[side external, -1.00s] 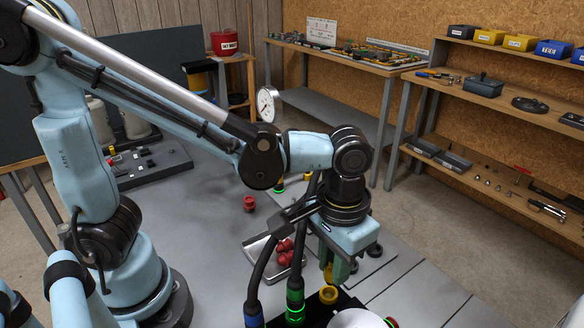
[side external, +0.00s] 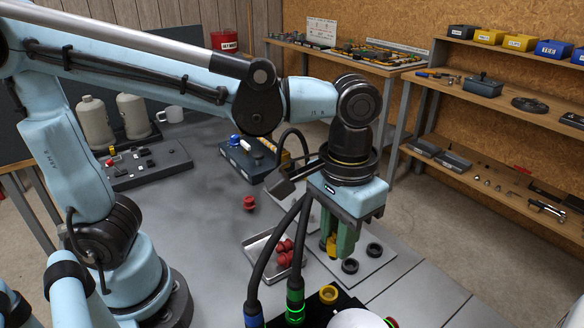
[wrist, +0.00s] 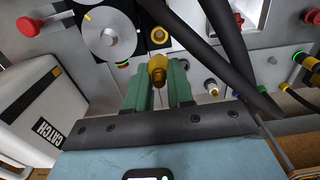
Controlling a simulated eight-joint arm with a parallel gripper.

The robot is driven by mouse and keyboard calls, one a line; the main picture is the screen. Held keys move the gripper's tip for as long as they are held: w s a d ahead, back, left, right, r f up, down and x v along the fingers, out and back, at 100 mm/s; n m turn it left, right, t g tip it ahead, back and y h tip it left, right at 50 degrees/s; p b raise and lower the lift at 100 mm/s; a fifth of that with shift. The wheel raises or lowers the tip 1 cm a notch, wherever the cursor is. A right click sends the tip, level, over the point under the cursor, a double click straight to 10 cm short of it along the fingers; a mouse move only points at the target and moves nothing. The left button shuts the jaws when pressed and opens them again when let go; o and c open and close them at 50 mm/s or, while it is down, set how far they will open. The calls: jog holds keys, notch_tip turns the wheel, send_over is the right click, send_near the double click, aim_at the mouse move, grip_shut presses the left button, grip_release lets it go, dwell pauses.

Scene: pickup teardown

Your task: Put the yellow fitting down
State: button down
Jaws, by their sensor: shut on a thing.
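My gripper (side external: 342,238) has green fingers and points down above the grey bench. It is shut on the yellow fitting (side external: 331,245), held clear of the black panel (side external: 345,304). In the wrist view the yellow fitting (wrist: 157,68) shows between the green fingers of my gripper (wrist: 158,85); its lower end is partly hidden. A second yellow part (side external: 328,294) sits on the black panel, and shows as a yellow ring in the wrist view (wrist: 160,36).
A metal tray (side external: 262,270) with several red parts lies left of my gripper, a red fitting (side external: 249,203) behind it. Black rings (side external: 350,266) lie on a pale plate at right. Dark hoses (side external: 265,255) run close by. A white CATCH bin (wrist: 35,110) stands left.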

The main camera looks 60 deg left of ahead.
jog(key=r, duration=0.2)
jog(key=s+r, duration=0.1)
jog(key=shift+a, duration=0.25)
jog(key=s+a+n, duration=0.3)
jog(key=s+a, duration=0.1)
jog(key=s, duration=0.3)
jog(key=n, duration=0.2)
send_over(263, 260)
notch_tip(263, 260, down, 12)
jog(key=shift+f, duration=2.15)
jog(key=shift+f, duration=0.1)
